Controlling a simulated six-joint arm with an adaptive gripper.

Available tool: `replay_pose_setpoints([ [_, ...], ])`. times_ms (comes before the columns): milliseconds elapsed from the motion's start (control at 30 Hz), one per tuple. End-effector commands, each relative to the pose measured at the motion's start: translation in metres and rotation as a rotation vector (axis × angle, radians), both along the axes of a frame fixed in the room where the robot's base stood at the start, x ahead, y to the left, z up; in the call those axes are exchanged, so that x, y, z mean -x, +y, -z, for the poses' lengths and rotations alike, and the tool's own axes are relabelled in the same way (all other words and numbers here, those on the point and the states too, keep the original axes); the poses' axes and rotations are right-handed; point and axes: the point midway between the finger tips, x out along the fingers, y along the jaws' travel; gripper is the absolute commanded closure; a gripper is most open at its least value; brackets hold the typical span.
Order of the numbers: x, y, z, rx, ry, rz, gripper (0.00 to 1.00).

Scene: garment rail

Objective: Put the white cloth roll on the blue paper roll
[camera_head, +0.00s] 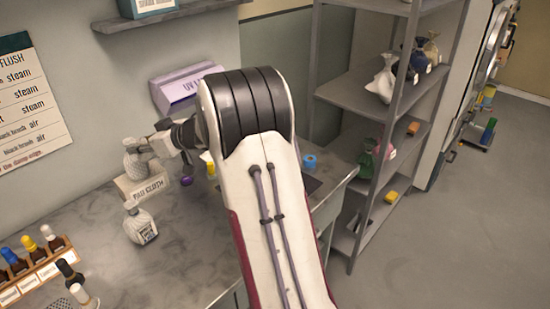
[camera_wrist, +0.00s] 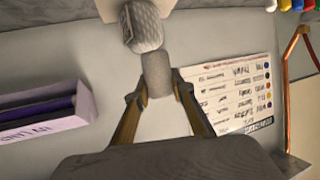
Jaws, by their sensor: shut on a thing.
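The white cloth roll (camera_head: 137,165) is pale and quilted, at the left in the head view, just over a box marked PAD CLOTH. My gripper (camera_head: 153,147) reaches it from the right, partly hidden by its own wrist. In the wrist view my gripper (camera_wrist: 157,92) is shut on the narrower near end of the white cloth roll (camera_wrist: 157,72). The wider quilted part lies beyond, towards the box. I cannot tell whether the roll touches the box. A small blue ring-shaped roll, which looks like the blue paper roll (camera_head: 310,161), sits on the counter right of my arm.
The PAD CLOTH box (camera_head: 143,188) stands on the counter (camera_head: 90,215), with a white bottle (camera_head: 140,222) before it. A lilac box (camera_head: 186,88) is on the wall behind. A bottle rack (camera_head: 38,268) is front left. Shelving (camera_head: 362,91) stands at right.

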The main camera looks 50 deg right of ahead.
Motion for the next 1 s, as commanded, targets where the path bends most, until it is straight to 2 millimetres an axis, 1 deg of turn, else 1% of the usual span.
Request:
replay_pose_setpoints([
  [33, 0.002, -0.02, 0.0, 0.001, 0.0, 0.028, 0.88],
  [67, 0.003, -0.029, 0.0, 0.001, 0.0, 0.042, 0.88],
  [100, 0.005, -0.043, 0.0, 0.001, -0.001, 0.061, 0.88],
  [267, 0.015, -0.097, 0.0, 0.001, -0.001, 0.139, 0.88],
  [300, 0.018, -0.11, 0.0, 0.001, -0.001, 0.158, 0.88],
  [467, 0.034, -0.163, 0.0, 0.001, -0.001, 0.235, 0.88],
  [600, 0.05, -0.208, 0.0, 0.0, -0.001, 0.303, 0.88],
  [767, 0.073, -0.257, 0.001, 0.002, -0.001, 0.378, 0.88],
  [1000, 0.113, -0.328, 0.0, 0.002, -0.003, 0.49, 0.88],
])
